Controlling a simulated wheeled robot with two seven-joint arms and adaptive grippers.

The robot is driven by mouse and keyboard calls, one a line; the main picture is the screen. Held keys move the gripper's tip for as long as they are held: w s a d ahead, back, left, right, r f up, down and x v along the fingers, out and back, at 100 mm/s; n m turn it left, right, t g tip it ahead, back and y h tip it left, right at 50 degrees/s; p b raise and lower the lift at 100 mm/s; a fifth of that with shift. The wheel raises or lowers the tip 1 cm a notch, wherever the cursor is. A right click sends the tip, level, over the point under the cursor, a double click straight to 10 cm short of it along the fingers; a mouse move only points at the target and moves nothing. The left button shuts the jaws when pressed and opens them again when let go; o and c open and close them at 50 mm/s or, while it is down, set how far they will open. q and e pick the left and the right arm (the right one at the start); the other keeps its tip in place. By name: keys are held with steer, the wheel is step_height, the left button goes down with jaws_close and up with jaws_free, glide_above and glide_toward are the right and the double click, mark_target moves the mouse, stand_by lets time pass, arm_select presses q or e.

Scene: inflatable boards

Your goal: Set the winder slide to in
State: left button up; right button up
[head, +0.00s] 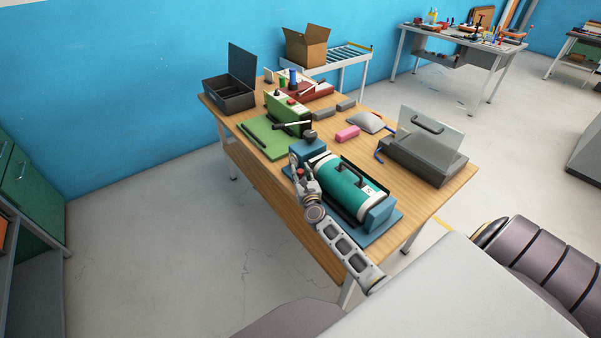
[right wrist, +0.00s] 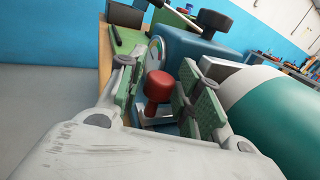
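The winder is a teal drum (head: 340,190) between blue end blocks on a blue base at the near side of the wooden table. Its blue end block (right wrist: 190,48) carries a black knob (right wrist: 214,20) and a pale round dial. A red knob (right wrist: 157,86), seemingly the slide's handle, stands low beside that block. My right gripper (head: 300,168) is at this end of the winder. In the right wrist view its fingers (right wrist: 160,95) are open, one on each side of the red knob, with visible gaps. The slide's track is mostly hidden. My left gripper is not in view.
A green machine (head: 288,110) on a green board stands behind the winder. A grey box with a clear lid (head: 432,135) is to the right. An open black box (head: 229,97) is at the far left.

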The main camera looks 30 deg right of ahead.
steer(key=shift+w, duration=0.15)
steer(key=shift+c, duration=0.2)
jaws_close()
steer(key=shift+s+d, duration=0.15)
steer(key=shift+s, duration=1.1)
steer(key=shift+f, duration=0.1)
